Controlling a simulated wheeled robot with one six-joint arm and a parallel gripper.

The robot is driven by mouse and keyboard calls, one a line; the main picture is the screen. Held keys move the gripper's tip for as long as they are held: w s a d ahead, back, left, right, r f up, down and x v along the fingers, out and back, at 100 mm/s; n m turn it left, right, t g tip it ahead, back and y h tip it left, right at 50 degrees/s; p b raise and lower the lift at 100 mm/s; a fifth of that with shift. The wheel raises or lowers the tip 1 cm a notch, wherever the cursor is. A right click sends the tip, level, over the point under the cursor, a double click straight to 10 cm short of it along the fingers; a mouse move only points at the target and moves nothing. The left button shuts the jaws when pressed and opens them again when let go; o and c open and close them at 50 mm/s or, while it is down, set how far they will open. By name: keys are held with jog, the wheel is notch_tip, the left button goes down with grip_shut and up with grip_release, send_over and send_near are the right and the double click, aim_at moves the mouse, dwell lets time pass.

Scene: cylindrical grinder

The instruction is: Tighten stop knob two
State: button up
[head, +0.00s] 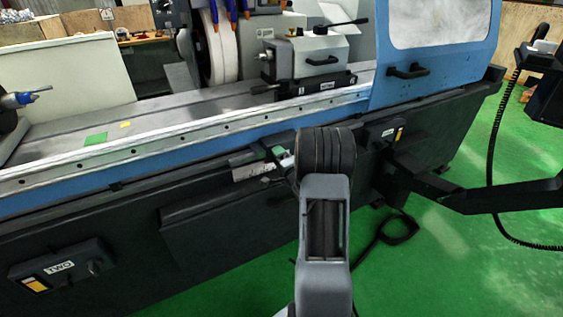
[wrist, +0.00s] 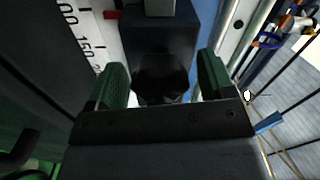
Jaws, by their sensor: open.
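My gripper (head: 282,157) is at the front of the machine, near the middle of the head view, partly hidden by my own arm. In the wrist view my gripper (wrist: 160,82) is open, with a green finger on each side. A black lobed knob (wrist: 160,76) lies between the fingers, with a visible gap on each side. It sits on a dark block (wrist: 160,38). No number shows on this knob, so I cannot tell which stop it is. In the head view it is hidden.
A white scale (wrist: 85,40) runs beside the block; it also shows in the head view (head: 254,172). A black box (head: 62,264) marked TWO, with a small knob, is at lower left. Another labelled box (head: 385,133) is right of my arm. Green floor (head: 430,260) lies in front.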

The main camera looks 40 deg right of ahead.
jog(key=s+a, duration=0.2)
jog(key=s, duration=1.1)
jog(key=shift+s, duration=0.3)
